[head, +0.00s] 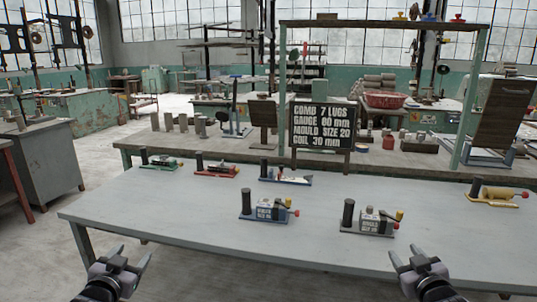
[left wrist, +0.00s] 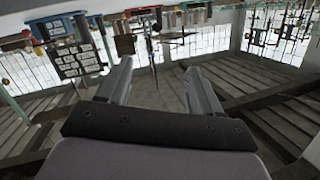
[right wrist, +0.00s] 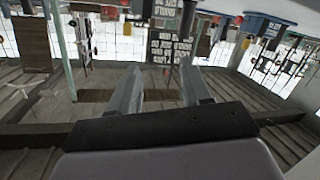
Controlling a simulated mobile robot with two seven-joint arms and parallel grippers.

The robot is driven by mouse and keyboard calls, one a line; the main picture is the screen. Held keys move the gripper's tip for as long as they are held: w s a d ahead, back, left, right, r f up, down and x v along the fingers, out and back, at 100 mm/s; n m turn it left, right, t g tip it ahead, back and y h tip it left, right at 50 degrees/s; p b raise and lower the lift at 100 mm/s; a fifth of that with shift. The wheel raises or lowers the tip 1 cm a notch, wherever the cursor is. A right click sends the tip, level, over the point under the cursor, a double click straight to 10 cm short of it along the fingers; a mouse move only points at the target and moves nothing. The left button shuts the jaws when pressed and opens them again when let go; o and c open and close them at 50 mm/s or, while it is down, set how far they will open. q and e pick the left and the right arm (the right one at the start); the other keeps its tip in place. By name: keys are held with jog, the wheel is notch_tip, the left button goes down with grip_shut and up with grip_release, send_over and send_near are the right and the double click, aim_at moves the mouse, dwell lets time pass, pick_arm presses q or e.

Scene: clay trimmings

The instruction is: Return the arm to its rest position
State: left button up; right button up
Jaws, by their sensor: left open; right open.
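My left gripper (head: 124,258) is in front of the table's near edge at the lower left of the head view. Its jaws are apart and empty, and they also show in the left wrist view (left wrist: 158,88). My right gripper (head: 414,258) is at the lower right of the head view, near the table's front edge. Its jaws are apart and empty too, as the right wrist view (right wrist: 160,90) shows. Neither gripper touches anything on the table. Both wrist views look upside down.
A grey table (head: 160,215) bears several small devices, including a blue-based one (head: 268,207), a grey one (head: 369,219) and a yellow one (head: 495,194). A black sign (head: 321,125) with white writing stands behind. The table's front left is clear.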

pick_arm(q)
jog(key=s+d+f+g+h, duration=0.1)
jog(key=s+d+f, duration=0.3)
jog(key=s, duration=0.7)
jog(key=s+d+f+g+h, duration=0.1)
jog(key=s+d+f+g, duration=0.2)
jog(key=s+f, duration=0.6)
jog(key=s+d+f+g, duration=0.1)
jog(key=s+d+f, duration=0.5)
jog(key=s, duration=0.7)
jog(key=shift+f+n+g+h, duration=0.4)
jog(key=shift+f, duration=0.05)
pick_arm(e)
jog(key=s+a+f+g+y, duration=0.1)
jog(key=s+a+f, duration=0.3)
jog(key=s, duration=0.7)
jog(key=s+a+f+g+y, duration=0.1)
jog(key=s+a+f+g, duration=0.2)
jog(key=s+f, duration=0.6)
jog(key=s+a+f+g, duration=0.1)
jog(key=s+a+f, duration=0.5)
jog(key=s, duration=0.7)
jog(key=shift+f+m+g+y, duration=0.4)
jog(key=shift+f, duration=0.1)
pick_arm(q)
jog(key=shift+a, duration=0.1)
pick_arm(e)
jog(key=shift+d, duration=0.1)
